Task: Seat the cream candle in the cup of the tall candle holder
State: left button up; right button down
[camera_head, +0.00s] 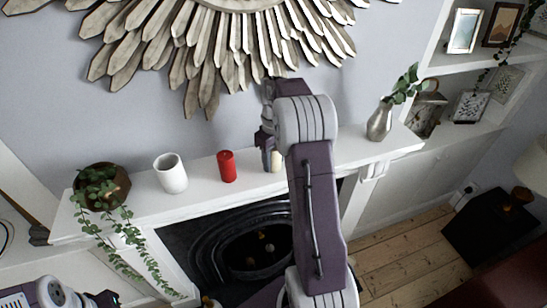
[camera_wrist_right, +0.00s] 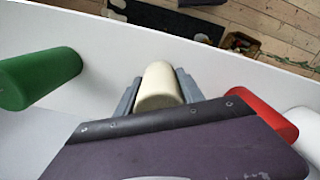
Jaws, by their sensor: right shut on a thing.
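The cream candle (camera_head: 276,161) is upright at the mantel, between the fingers of my right gripper (camera_head: 269,157). In the right wrist view the grey fingers flank the cream candle (camera_wrist_right: 160,84) and are shut on it. Its base looks at or very near the mantel top; I cannot tell if it touches. I see no tall candle holder in either view; my right arm hides part of the mantel. My left arm shows at the bottom left corner, and its gripper (camera_head: 102,298) is cut off, so its jaws are unclear.
On the white mantel (camera_head: 320,163), a red candle (camera_head: 227,166) and a white vase (camera_head: 171,173) stand left of the cream one, then a potted trailing plant (camera_head: 103,187). A green candle (camera_wrist_right: 40,77) stands on its other side. A silver vase (camera_head: 380,121) stands at right.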

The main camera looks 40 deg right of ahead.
aim_at(274, 150)
jog(key=shift+s+d, duration=0.1)
jog(key=shift+r, duration=0.45)
notch_tip(274, 150, up, 3)
jog(key=shift+f+b, duration=0.1)
jog(key=shift+b, duration=0.5)
jog(key=s+a+r+b, duration=0.3)
jog(key=s+r, duration=0.4)
jog(key=s, duration=0.4)
jog(key=shift+a+r+b, duration=0.15)
jog(key=shift+a+b, duration=0.15)
jog(key=shift+b, duration=0.35)
